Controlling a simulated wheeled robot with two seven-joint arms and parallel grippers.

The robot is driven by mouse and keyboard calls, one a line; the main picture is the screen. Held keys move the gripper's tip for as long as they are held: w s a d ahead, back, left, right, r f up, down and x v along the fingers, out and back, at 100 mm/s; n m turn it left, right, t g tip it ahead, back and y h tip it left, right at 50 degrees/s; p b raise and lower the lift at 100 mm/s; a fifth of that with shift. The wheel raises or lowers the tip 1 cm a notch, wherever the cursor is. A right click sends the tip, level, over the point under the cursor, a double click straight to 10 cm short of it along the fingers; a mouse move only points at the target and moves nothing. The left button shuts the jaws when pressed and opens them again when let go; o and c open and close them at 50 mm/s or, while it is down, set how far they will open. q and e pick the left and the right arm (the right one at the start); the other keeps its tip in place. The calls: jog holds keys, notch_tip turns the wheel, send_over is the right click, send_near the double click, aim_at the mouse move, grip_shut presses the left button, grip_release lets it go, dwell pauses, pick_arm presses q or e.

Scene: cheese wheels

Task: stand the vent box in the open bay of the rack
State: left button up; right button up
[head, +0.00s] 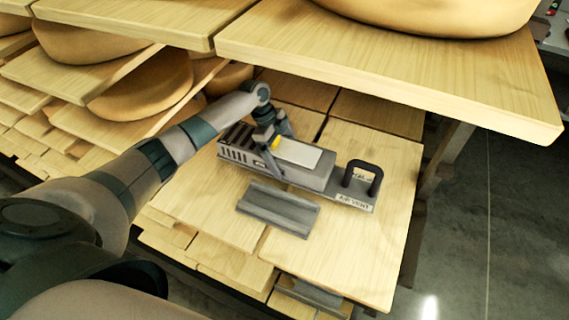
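The vent box (313,174) is a long grey box with slots at its left end, a pale top panel, a black handle at its right and an "AIR VENT" label. It lies lengthwise over pale boards of the wooden rack, under the large upper shelf. My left gripper (272,148) is at the left half of the box, one finger down the near side and the other toward the far side. The box hides part of the far finger, so I cannot tell whether both press on it. My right gripper is out of view.
A grey metal channel piece (278,209) lies on the boards just in front of the box. The upper shelf (400,66) bearing a cheese wheel (430,15) overhangs behind. More cheese wheels (145,88) sit on shelves at left. Open concrete floor (510,220) is at right.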

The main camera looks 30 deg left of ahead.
pick_arm(q)
notch_tip(320, 180, down, 2)
jog(key=shift+f+p, duration=0.1)
jog(key=shift+p, duration=0.55)
jog(key=shift+f, duration=0.65)
jog(key=shift+w+f, duration=0.1)
jog(key=shift+f, duration=0.1)
jog(key=o, duration=1.6)
jog(key=shift+f, duration=0.1)
jog(key=shift+o, duration=0.2)
jog(key=shift+r, duration=0.2)
